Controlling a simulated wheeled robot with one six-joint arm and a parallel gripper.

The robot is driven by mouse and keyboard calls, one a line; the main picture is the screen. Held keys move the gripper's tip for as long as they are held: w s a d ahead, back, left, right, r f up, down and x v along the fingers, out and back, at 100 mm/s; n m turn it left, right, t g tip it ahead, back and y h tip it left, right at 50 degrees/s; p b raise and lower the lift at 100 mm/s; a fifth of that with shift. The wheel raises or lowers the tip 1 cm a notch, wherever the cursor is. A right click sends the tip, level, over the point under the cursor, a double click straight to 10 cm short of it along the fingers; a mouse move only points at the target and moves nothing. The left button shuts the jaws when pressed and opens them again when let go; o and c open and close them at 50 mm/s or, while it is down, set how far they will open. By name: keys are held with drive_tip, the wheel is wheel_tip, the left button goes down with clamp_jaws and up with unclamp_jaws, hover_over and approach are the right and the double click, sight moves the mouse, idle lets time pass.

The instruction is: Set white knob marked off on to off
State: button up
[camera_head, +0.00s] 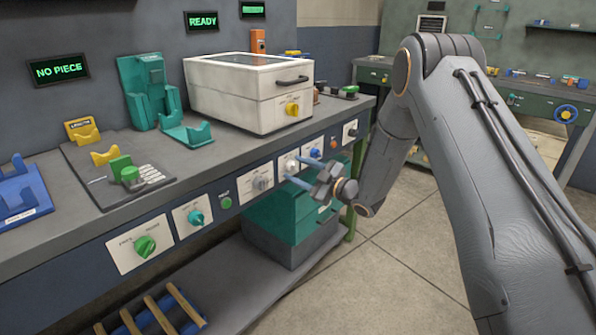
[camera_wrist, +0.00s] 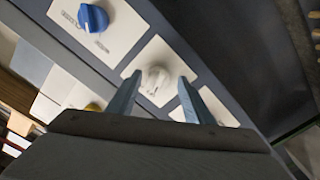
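The white knob (camera_wrist: 155,80) sits on a pale square plate (camera_wrist: 138,61) on the dark panel. In the head view the white knob (camera_head: 291,165) is on the bench's front face, left of a blue knob. My gripper (camera_wrist: 156,84) is open, with one blue-grey finger on each side of the knob in the wrist picture. In the head view my gripper (camera_head: 291,170) reaches the panel at the knob. I cannot tell whether the fingers touch it. The off/on marks are too small or hidden to read, and so is the knob's setting.
A blue knob (camera_wrist: 92,18) is on the neighbouring plate. Green (camera_head: 146,246), teal (camera_head: 196,218) and grey (camera_head: 260,183) knobs sit further left on the panel. A teal box (camera_head: 275,215) stands below. A white lidded box (camera_head: 235,92) stands above on the bench. The floor at right is clear.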

drive_tip(key=shift+d, duration=0.15)
drive_tip(key=v, duration=0.7)
drive_tip(key=shift+s+d, duration=0.25)
